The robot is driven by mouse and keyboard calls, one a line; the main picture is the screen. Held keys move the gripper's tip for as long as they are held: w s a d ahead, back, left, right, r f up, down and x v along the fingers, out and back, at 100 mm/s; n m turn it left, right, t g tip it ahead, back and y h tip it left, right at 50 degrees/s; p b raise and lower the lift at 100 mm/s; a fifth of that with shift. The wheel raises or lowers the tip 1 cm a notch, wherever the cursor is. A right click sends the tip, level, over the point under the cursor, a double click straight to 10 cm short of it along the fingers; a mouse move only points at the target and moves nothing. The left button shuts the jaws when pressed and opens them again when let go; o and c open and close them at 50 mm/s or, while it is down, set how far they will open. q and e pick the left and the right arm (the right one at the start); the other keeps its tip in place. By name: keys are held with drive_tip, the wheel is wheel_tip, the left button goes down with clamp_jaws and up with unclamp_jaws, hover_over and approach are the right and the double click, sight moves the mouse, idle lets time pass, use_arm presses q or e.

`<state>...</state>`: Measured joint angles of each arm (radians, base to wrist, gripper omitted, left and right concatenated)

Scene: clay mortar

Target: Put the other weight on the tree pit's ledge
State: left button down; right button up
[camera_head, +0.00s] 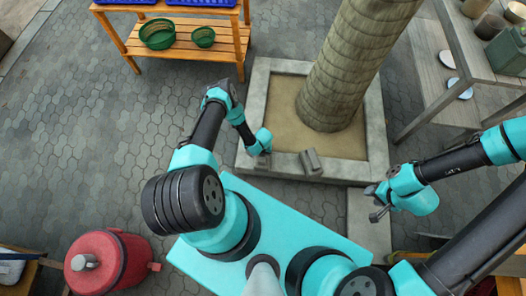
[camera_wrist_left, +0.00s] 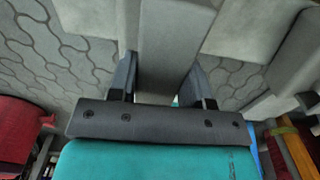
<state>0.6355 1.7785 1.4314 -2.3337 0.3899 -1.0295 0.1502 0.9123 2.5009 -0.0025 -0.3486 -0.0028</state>
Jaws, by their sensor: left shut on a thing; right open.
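The tree pit (camera_head: 258,95) is a square stone-rimmed bed around a thick ringed trunk (camera_head: 345,75). A grey block-like weight (camera_head: 311,162) sits on its near ledge. My left gripper (camera_head: 264,158) is at the same near ledge, left of that weight. In the left wrist view my left gripper (camera_wrist_left: 158,85) is shut on a grey weight (camera_wrist_left: 165,60), which lies between its two fingers. In the head view this held weight is mostly hidden, and I cannot tell whether it touches the ledge. My right gripper (camera_head: 371,203) is open and empty, right of the pit's near corner.
A wooden shelf (camera_head: 185,45) with green baskets (camera_head: 157,34) stands at the back left. A grey bench (camera_head: 455,105) with pots and dishes stands at the right. A red round container (camera_head: 98,262) stands at the front left. The paving left of the pit is clear.

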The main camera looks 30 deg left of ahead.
use_arm(q)
drive_tip(key=shift+w+a+f, duration=0.1)
drive_tip(key=shift+w+f, duration=0.05)
drive_tip(key=shift+f, duration=0.65)
drive_tip(key=c, duration=0.6)
unclamp_jaws()
drive_tip(key=shift+o, duration=0.2)
wheel_tip(320, 180, up, 12)
idle(0.4)
